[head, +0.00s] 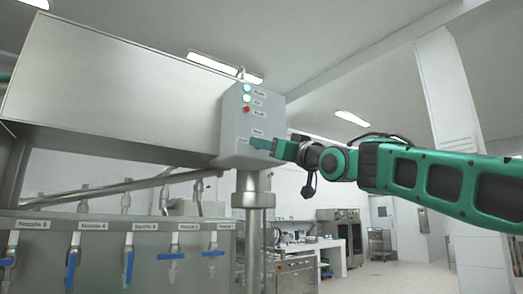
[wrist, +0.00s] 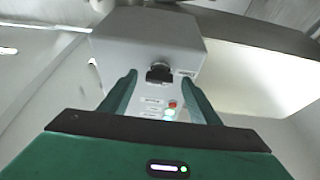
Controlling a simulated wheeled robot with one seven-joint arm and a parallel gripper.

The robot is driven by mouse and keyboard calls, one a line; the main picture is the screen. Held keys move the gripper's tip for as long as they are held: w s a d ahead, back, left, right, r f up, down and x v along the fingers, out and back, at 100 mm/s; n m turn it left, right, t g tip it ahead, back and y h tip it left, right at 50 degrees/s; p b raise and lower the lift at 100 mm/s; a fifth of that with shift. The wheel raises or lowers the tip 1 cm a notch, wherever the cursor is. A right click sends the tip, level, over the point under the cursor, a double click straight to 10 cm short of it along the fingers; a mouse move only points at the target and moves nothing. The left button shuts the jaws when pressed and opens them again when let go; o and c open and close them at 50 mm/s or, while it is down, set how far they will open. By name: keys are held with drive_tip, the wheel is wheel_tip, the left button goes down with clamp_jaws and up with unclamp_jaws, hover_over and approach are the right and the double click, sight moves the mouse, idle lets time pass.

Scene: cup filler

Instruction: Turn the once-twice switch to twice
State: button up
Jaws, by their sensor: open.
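The once-twice switch (wrist: 158,72) is a small black knob on the front of the grey control box (head: 232,125). The wrist view shows it with the box upside down. A small label (wrist: 185,72) sits beside it, too small to read. I cannot tell which setting the knob points to. My gripper (head: 264,144) has its green fingers spread at the lower part of the box, hiding the knob in the head view. In the wrist view, the fingertips stand on either side of the knob, with visible gaps; contact is not visible.
White, greenish and red buttons (head: 246,109) sit higher on the box. The box stands on a steel post (head: 253,215) beside a large steel trough (head: 110,85). Blue-handled nozzle valves (head: 128,268) line the lower left. Open floor lies behind at right.

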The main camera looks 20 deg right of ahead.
drive_tip(key=shift+x, duration=0.95)
